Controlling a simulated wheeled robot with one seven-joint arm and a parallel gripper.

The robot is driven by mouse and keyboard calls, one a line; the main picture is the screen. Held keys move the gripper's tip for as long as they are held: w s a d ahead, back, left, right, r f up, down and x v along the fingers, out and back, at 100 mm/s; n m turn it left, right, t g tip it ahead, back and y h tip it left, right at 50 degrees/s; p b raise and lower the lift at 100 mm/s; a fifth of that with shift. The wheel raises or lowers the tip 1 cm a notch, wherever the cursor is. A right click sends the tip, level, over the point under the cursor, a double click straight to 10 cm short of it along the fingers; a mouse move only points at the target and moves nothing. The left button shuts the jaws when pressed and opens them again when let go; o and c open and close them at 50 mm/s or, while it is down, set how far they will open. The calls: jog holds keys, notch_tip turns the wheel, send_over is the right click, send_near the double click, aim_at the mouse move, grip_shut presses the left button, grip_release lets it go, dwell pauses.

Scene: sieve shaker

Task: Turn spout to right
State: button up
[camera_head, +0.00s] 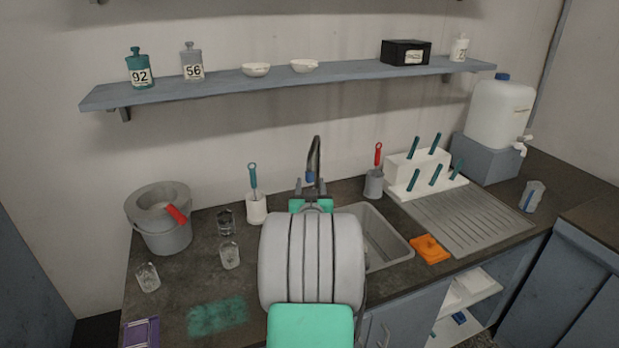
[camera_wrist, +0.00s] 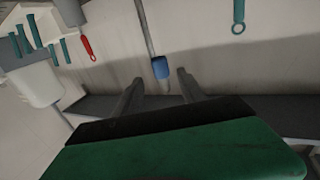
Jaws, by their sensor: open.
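The spout (camera_head: 318,150) is a grey curved tap with a blue tip, at the back of the sink (camera_head: 393,238). My arm hides the tap's base and part of the sink. In the wrist view, the spout (camera_wrist: 147,30) comes down from the top edge and ends in its blue tip. My gripper (camera_head: 312,184) is open at the spout. In the wrist view, the blue tip shows in the gap between the two fingers of my gripper (camera_wrist: 158,76). I cannot tell whether either finger touches it.
A white holder (camera_head: 256,210) with a teal-handled brush stands left of the tap. A grey holder (camera_head: 374,184) with a red-handled brush stands right. A white rack (camera_head: 398,170) with teal handles and a drainboard (camera_head: 470,225) lie farther right. A shelf (camera_head: 290,80) hangs above.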

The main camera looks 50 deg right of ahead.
aim_at(310, 177)
jog(key=p+x, duration=0.1)
jog(key=x, duration=0.5)
jog(key=shift+w, duration=0.1)
jog(key=shift+c, duration=0.5)
grip_shut()
dwell(0.6)
